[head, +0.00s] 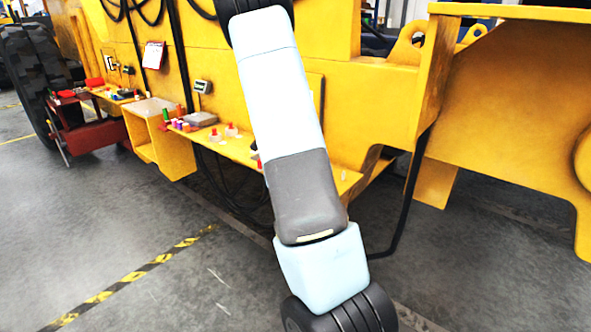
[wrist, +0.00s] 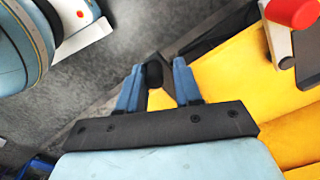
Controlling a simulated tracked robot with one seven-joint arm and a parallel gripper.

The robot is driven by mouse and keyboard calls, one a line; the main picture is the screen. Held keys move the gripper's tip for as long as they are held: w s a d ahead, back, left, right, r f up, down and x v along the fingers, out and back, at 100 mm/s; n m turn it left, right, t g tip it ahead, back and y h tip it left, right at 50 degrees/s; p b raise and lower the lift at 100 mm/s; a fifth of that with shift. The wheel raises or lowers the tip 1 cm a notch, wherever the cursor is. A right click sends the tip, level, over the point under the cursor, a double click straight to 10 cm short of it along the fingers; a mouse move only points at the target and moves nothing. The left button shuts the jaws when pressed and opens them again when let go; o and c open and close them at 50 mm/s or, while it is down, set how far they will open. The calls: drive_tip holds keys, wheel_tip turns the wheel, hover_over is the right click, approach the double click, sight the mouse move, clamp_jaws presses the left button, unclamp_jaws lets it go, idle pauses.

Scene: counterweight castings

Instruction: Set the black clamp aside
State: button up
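My gripper (wrist: 158,75) shows in the wrist view with its two blue fingers apart. A yellow surface (wrist: 235,85) lies below and to the right of the fingers. In the head view my gripper is out of sight, and my arm crosses the middle. I cannot surely pick out the black clamp in either view.
A red-capped white thing (wrist: 280,42) stands at the wrist view's upper right beside a dark object (wrist: 309,55). In the head view, a yellow ledge (head: 237,152) on the machine carries several small items, including a grey box (head: 200,118). Grey floor is open at left.

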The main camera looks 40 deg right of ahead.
wheel_tip(320, 180, up, 14)
drive_tip(key=shift+f, duration=0.15)
idle(0.4)
idle(0.3)
drive_tip(key=s+a+r+n+t, duration=0.3)
drive_tip(key=s+a+r+n, duration=0.85)
drive_tip(key=s+a, duration=0.4)
drive_tip(key=s+a+n+t, duration=0.1)
drive_tip(key=s+a+n, duration=0.3)
drive_tip(key=s, duration=0.3)
drive_tip(key=s+a+n+t, duration=0.1)
drive_tip(key=s+a+n, duration=0.4)
drive_tip(key=s, duration=0.3)
drive_tip(key=shift+r+t, duration=0.3)
drive_tip(key=shift+r, duration=0.15)
